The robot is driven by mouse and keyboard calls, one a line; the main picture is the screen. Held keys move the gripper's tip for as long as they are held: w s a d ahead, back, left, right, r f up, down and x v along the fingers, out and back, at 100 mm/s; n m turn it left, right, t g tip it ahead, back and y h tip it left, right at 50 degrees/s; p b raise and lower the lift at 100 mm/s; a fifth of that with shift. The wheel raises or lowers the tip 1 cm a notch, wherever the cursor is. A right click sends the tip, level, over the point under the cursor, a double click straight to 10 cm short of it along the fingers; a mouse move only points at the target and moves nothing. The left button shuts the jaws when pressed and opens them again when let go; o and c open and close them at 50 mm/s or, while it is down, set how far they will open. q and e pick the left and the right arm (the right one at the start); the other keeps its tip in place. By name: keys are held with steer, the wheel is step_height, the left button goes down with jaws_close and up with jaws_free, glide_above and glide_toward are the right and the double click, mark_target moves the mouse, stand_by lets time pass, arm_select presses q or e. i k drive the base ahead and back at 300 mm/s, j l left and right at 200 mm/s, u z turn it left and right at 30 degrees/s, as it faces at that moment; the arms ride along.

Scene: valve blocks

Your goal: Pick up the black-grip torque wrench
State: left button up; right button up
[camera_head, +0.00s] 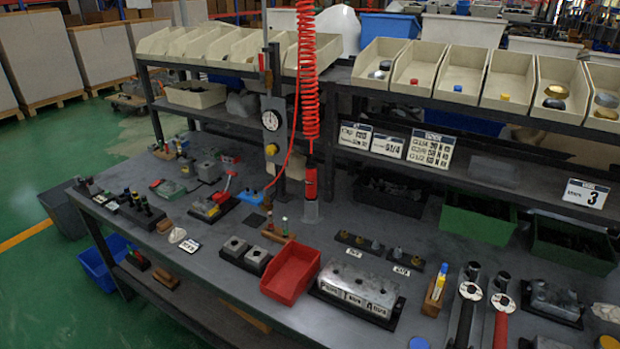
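The black-grip torque wrench (464,322) lies on the dark workbench at the lower right, with its round, dial-like head (470,291) toward the back. Its grip runs toward the bottom edge of the picture, where its near end may be cut off. A similar wrench with a red grip (501,328) lies just to its right, nearly parallel, with a small gap between them. Neither of my grippers is in view.
A wooden block with markers (435,290) stands just left of the wrenches. A metal block on a black base (553,301) is to the right. A long metal valve block (357,288) and a red bin (291,272) are farther left. Shelves with bins stand behind.

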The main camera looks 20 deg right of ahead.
mark_target(474, 267)
steer(key=z, duration=1.8)
steer(key=l+u, duration=0.8)
steer(key=l, duration=0.2)
